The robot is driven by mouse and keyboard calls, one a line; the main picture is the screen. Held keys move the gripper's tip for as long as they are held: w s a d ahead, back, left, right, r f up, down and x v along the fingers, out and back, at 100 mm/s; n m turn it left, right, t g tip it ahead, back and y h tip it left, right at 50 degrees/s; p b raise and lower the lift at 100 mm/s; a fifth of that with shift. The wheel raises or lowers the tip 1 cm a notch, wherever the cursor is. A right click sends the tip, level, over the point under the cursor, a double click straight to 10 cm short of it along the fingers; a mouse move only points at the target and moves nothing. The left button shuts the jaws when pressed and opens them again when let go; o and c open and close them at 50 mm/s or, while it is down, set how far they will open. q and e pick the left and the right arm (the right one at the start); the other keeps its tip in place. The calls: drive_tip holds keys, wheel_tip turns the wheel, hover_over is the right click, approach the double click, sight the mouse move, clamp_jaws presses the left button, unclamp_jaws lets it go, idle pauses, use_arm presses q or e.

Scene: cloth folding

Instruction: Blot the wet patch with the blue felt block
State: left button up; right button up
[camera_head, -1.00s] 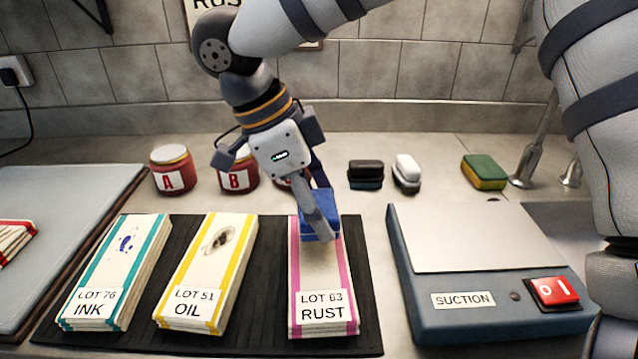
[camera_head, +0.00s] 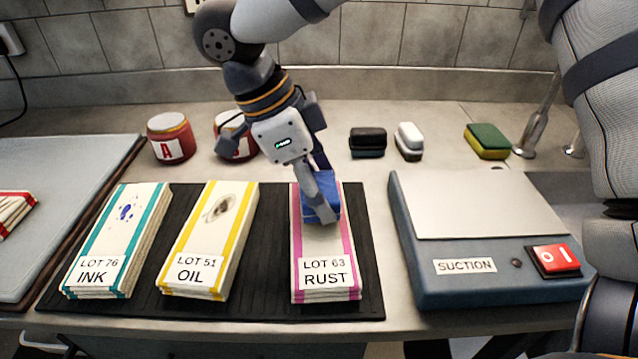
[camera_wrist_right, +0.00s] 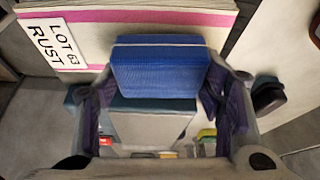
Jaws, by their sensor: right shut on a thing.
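My right gripper (camera_head: 318,196) is shut on the blue felt block (camera_head: 308,203), which also shows between the fingers in the right wrist view (camera_wrist_right: 160,68). The block is at the far half of the pink-edged cloth stack labelled LOT 63 RUST (camera_head: 326,244). It overlaps the cloth in view; I cannot tell whether it touches. No wet patch shows on the visible part of this stack; the area behind the block and gripper is hidden. My left gripper is not in view.
The OIL stack (camera_head: 192,255) and INK stack (camera_head: 105,245) lie to the left on a dark mat (camera_head: 240,308). A blue SUCTION unit (camera_head: 455,295) stands to the right. Red jars (camera_head: 170,140), dark and white blocks and a green-yellow sponge (camera_head: 487,140) are behind.

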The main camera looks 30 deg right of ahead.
drive_tip(key=shift+f, duration=0.55)
idle(0.5)
drive_tip(key=shift+f, duration=0.2)
idle(1.2)
drive_tip(key=shift+r, duration=3.65)
